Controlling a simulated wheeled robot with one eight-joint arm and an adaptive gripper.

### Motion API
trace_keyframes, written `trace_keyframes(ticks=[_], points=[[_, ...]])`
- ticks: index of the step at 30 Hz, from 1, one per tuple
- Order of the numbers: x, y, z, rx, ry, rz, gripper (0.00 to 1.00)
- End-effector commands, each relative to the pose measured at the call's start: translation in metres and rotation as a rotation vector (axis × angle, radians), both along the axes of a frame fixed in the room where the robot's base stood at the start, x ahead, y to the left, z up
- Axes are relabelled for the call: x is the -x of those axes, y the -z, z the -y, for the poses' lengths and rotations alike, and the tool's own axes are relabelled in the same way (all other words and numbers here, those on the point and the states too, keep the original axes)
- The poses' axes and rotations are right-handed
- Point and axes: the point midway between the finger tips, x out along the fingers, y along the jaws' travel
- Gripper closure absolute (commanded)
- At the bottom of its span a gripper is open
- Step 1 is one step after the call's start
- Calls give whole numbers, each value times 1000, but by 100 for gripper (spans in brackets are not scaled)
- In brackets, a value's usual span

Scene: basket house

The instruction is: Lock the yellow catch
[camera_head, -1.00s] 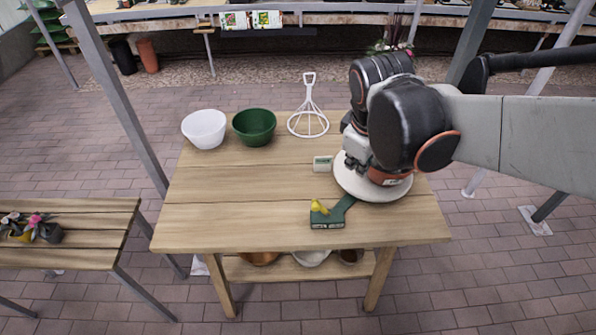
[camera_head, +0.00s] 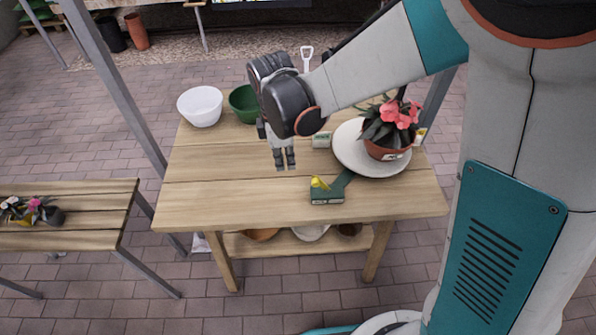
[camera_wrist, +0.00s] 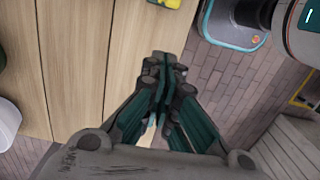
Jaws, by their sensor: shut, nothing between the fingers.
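The yellow catch (camera_head: 319,183) sits on top of a dark green block-shaped base (camera_head: 327,196) near the table's front edge. A green arm runs from the base to a round white plate (camera_head: 347,160). A potted plant with pink flowers (camera_head: 392,125) stands on the plate. My gripper (camera_head: 286,166) is above the table, up and left of the catch, pointing down and apart from it. Its fingers are together and empty. In the wrist view my gripper (camera_wrist: 165,75) shows closed, and a bit of the yellow catch (camera_wrist: 168,3) shows at the top edge.
A white bowl (camera_head: 200,106) and a green bowl (camera_head: 243,103) stand at the table's back left. A small pale box (camera_head: 321,140) lies beside the plate. The wooden table's (camera_head: 215,205) front left is clear. A lower bench (camera_head: 85,239) stands at left.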

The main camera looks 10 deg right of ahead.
Motion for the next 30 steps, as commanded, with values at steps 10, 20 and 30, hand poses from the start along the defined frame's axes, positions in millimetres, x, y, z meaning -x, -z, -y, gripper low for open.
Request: trace_keyframes(ticks=[10, 20, 30], points=[[1, 0, -3, -5, -1, -1, 100], [1, 39, 0, -5, -1, -1, 100], [2, 101, 4, -5, 0, -1, 100]])
